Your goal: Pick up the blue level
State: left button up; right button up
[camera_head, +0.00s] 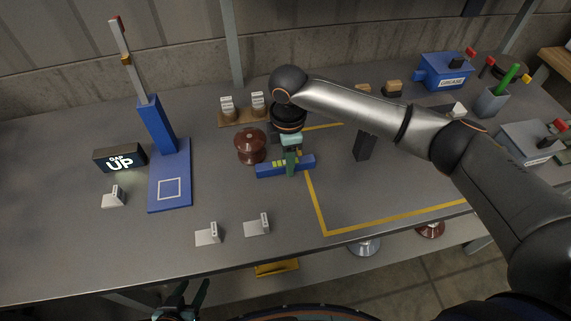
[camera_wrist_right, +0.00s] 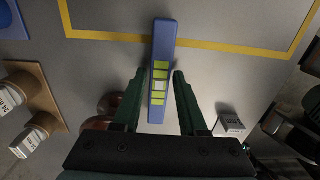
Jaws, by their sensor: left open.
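The blue level (camera_head: 268,170), a bar with yellow-green marks, lies on the grey workbench (camera_head: 100,240) near its middle. It also shows in the right wrist view (camera_wrist_right: 162,55). My right gripper (camera_head: 291,170) is directly over the level, and one finger hides part of it. In the right wrist view my right gripper (camera_wrist_right: 158,74) is open, with one green finger on each side of the level and gaps visible. Whether the fingertips reach down to the bench is unclear. My left gripper (camera_head: 186,298) is open and empty at the bottom edge, in front of the bench.
A reddish-brown insulator (camera_head: 250,147) stands close behind the level. A blue stand (camera_head: 170,190) and a lit black sign (camera_head: 120,157) are at left. Small white tags (camera_head: 257,225) stand in front. A black block (camera_head: 366,144) stands inside the yellow-taped area (camera_head: 360,228).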

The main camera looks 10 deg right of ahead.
grip_shut()
jog(key=shift+r, duration=0.1)
dwell(0.4)
